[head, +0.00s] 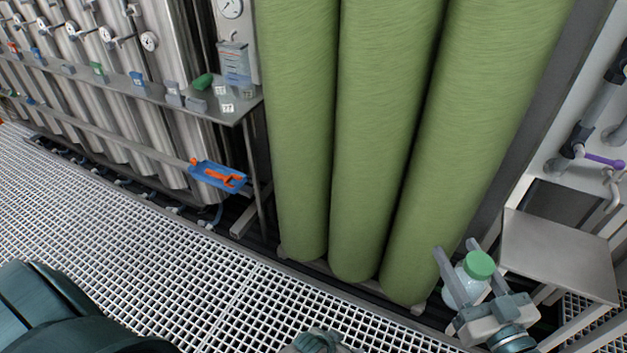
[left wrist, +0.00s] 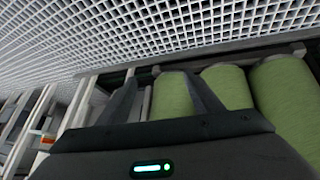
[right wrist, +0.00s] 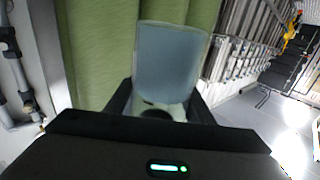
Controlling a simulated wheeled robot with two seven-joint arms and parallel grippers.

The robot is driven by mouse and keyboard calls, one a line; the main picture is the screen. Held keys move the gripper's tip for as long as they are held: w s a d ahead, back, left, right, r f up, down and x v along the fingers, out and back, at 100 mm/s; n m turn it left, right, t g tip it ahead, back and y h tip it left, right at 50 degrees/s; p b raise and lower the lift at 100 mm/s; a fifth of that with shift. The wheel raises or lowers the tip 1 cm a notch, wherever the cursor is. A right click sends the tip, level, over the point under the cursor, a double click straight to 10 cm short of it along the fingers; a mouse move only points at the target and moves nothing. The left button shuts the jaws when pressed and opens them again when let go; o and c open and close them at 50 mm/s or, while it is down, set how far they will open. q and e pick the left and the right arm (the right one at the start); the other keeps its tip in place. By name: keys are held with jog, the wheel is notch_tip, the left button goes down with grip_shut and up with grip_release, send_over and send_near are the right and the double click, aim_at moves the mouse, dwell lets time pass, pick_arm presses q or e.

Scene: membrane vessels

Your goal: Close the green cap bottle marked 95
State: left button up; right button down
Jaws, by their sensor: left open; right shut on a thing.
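A clear bottle (head: 462,287) with a green cap (head: 480,265) on its top is held in my right gripper (head: 468,276). It tilts a little in the head view, beside a metal side table. I cannot tell whether the cap is tight, and no number is readable on the bottle. In the right wrist view the pale blue-grey body (right wrist: 170,62) of the bottle stands between the fingers (right wrist: 160,100); its cap does not show there. My left gripper (left wrist: 158,77) is open and empty, above the floor grating and facing the green columns.
Three tall green columns (head: 385,150) fill the middle. The bare metal table (head: 560,255) stands at right. At left, a metal shelf (head: 150,93) holds small labelled containers and a green object (head: 203,81). The grating (head: 180,270) is clear.

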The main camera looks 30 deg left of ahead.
pick_arm(q)
jog(key=s+a+f+y, duration=0.1)
jog(key=s+a+f, duration=0.3)
jog(key=s, duration=0.5)
jog(key=s+a+f, duration=0.4)
jog(key=s, duration=0.5)
jog(key=shift+a+g+y, duration=0.15)
jog(key=shift+g+y, duration=0.25)
jog(key=shift+w, duration=0.15)
pick_arm(e)
jog(key=shift+w+d, duration=0.1)
